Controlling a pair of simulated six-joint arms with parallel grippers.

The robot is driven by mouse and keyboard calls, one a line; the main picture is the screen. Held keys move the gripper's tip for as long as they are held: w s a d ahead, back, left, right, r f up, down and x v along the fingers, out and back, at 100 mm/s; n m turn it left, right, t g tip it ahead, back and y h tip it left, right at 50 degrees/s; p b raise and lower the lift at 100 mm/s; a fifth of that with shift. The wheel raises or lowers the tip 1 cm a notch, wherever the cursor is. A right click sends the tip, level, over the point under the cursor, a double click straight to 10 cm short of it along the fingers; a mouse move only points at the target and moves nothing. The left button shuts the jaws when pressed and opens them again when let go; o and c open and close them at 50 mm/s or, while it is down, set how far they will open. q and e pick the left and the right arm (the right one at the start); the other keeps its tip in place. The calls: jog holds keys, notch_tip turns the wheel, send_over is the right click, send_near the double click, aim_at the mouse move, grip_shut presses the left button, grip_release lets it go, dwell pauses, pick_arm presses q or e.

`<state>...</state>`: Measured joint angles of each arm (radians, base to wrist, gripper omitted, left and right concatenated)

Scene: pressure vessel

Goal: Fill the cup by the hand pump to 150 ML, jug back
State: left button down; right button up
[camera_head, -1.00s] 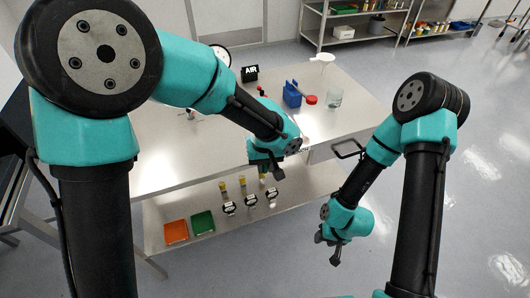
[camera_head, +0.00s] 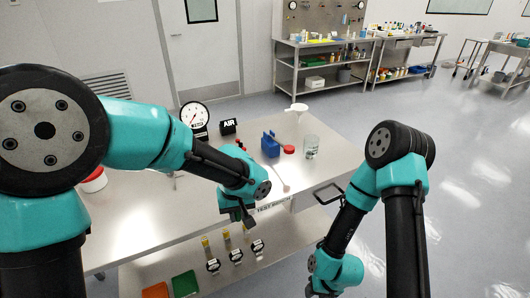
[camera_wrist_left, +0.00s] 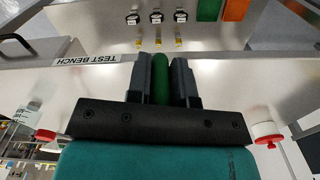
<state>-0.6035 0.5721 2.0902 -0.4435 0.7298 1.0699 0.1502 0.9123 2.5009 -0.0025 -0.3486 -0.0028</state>
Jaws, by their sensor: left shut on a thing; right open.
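My left gripper (camera_head: 238,215) is at the front edge of the test bench (camera_head: 335,165). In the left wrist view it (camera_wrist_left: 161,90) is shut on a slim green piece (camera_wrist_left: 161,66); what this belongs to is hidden. A clear vessel with a printed side (camera_head: 311,147) stands upright on the bench at right; I cannot tell whether it is the cup or the jug. A blue block-shaped device (camera_head: 270,144) stands left of it, with a red round part (camera_head: 289,150) between them. My right gripper (camera_head: 320,291) is open, low at the picture's bottom edge, away from the bench.
A gauge (camera_head: 194,117), a black AIR box (camera_head: 229,127) and a white funnel-like piece (camera_head: 298,108) stand towards the back. A red-and-white tub (camera_head: 95,180) is at left. A pale rod (camera_head: 280,178) lies near the front edge. The lower shelf holds an orange tray (camera_head: 155,290) and a green tray (camera_head: 185,284).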

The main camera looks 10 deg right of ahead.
pick_arm(q)
jog(key=w+a+r, duration=0.4)
jog(key=a+r, duration=0.2)
jog(key=a, duration=0.4)
jog(key=w+a+r+m, duration=0.1)
jog(key=w+a+r, duration=0.3)
jog(key=a, duration=0.6)
notch_tip(320, 180, up, 3)
jog(key=shift+w+a+f, duration=0.1)
jog(key=shift+w+a, duration=0.05)
